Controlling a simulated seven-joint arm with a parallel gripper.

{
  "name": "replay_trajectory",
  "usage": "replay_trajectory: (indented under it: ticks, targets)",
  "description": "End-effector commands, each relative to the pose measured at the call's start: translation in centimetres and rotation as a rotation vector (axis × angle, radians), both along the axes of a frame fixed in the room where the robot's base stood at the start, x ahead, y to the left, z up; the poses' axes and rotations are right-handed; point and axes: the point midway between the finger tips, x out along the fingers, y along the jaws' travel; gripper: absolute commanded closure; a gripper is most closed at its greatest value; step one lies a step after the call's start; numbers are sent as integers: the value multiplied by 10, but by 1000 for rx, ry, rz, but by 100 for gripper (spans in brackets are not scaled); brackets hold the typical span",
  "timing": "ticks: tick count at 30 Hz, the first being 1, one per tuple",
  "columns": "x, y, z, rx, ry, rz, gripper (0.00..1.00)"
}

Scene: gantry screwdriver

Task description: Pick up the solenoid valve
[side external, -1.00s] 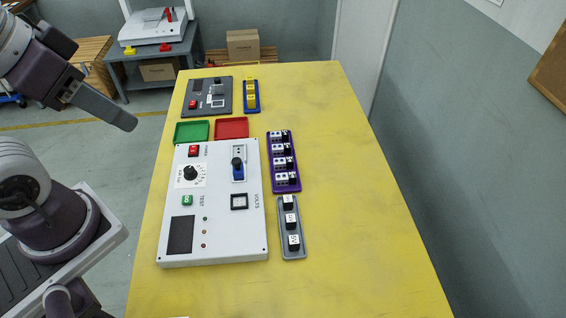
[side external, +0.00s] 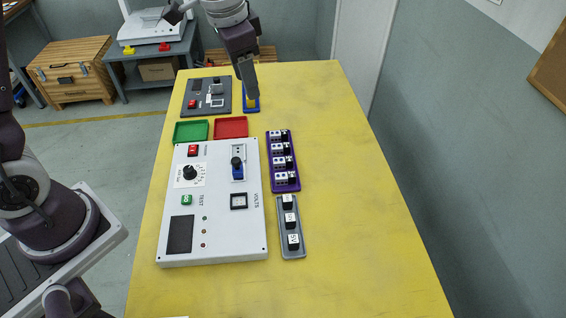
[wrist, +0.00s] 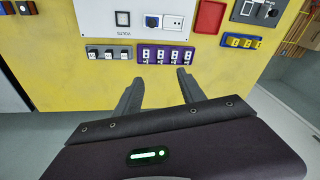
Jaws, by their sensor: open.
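No part is labelled clearly as the solenoid valve. Candidates are the white-and-black parts (side external: 286,163) standing in a row in the purple tray (side external: 299,187); they also show in the wrist view (wrist: 165,55). Another is a blue part with a black top (side external: 238,170) mounted on the white test panel (side external: 221,223), also in the wrist view (wrist: 152,21). My gripper (side external: 251,95) is above the far part of the table, near the blue tray. In the wrist view my gripper (wrist: 160,76) has its fingers apart, with only yellow table between them.
A grey tray (side external: 299,255) with black, white-labelled cubes stands nearer than the purple tray. Green (side external: 191,131) and red (side external: 231,127) trays, a dark grey panel (side external: 190,109) and a blue tray (side external: 258,109) with yellow parts lie farther back. The table's right side is clear.

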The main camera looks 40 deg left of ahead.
Motion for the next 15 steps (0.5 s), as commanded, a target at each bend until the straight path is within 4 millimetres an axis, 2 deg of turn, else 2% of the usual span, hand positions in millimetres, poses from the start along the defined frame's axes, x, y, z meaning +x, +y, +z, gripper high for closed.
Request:
replay_trajectory:
  ticks: [1, 2, 3, 6, 7, 9, 10, 15]
  targets:
    - [25, -3, -39, 7, 52, -56, 53]
    - [39, -5, -61, 12, 73, -90, 53]
    - [53, -7, -91, 14, 100, -133, 53]
    - [75, -12, -161, 15, 157, -222, 53]
    - [79, -13, -178, 15, 169, -244, 53]
    - [83, -15, -209, 13, 191, -280, 53]
    - [84, -16, -219, 12, 198, -292, 53]
    - [85, -17, -246, 11, 210, -311, 53]
